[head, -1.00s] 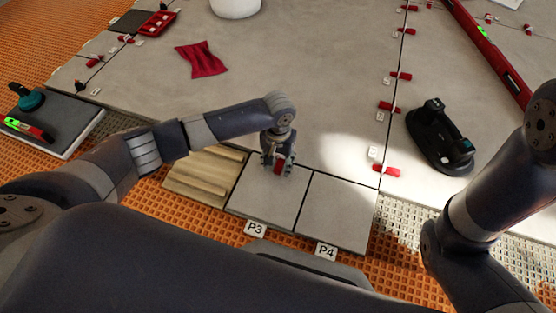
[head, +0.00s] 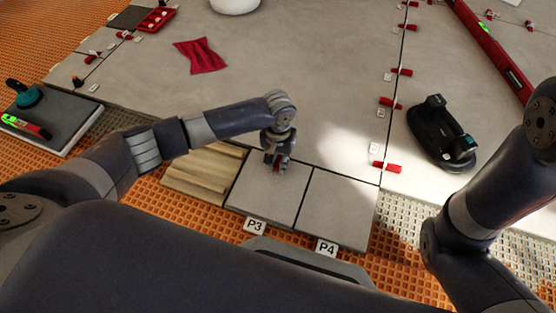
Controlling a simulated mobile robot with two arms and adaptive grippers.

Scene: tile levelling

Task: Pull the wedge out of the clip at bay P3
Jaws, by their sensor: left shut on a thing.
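My left gripper (head: 277,162) is at the back edge of the bay P3 tile (head: 265,195), which has the P3 label (head: 253,226) at its front. The gripper points down and is shut on a red wedge (head: 276,164), of which only a little shows between the fingers. The clip is hidden by the gripper, so I cannot tell whether the wedge is still in it. The end of my right arm is out of view.
The P4 tile (head: 336,208) lies to the right. A wooden ribbed board (head: 205,174) lies left of P3. A black suction lifter (head: 440,133) stands on the tiles at right. A red cloth (head: 199,57) and a red tray (head: 156,19) lie farther back.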

